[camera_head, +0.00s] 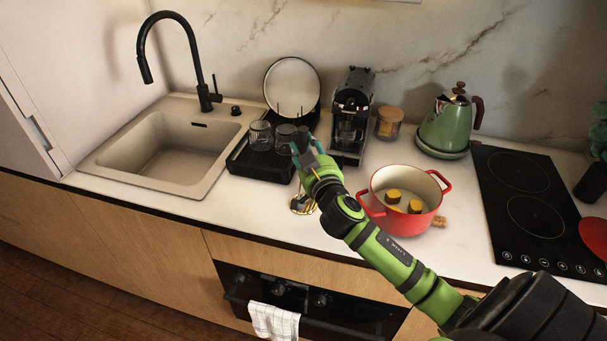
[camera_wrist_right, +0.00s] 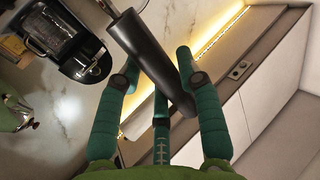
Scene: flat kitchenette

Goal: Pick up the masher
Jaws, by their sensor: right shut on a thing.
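My right gripper (camera_head: 308,158) is above the counter's front part, between the dish rack and the red pot. In the right wrist view, its green fingers (camera_wrist_right: 156,62) are shut on the dark handle of the masher (camera_wrist_right: 147,58), which runs slantwise between them. In the head view, the masher's round, shiny head (camera_head: 301,205) shows below the gripper, near the counter's front edge. Most of the handle is hidden by the gripper there. I cannot tell whether the head touches the counter. My left gripper is in neither view.
A red pot (camera_head: 371,205) with yellow pieces inside stands right of the gripper. The dish rack (camera_head: 246,164) with glasses is behind left, and a coffee machine (camera_head: 351,112) behind. The sink (camera_head: 128,154) is left; a green kettle (camera_head: 445,130) and cooktop (camera_head: 533,210) are right.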

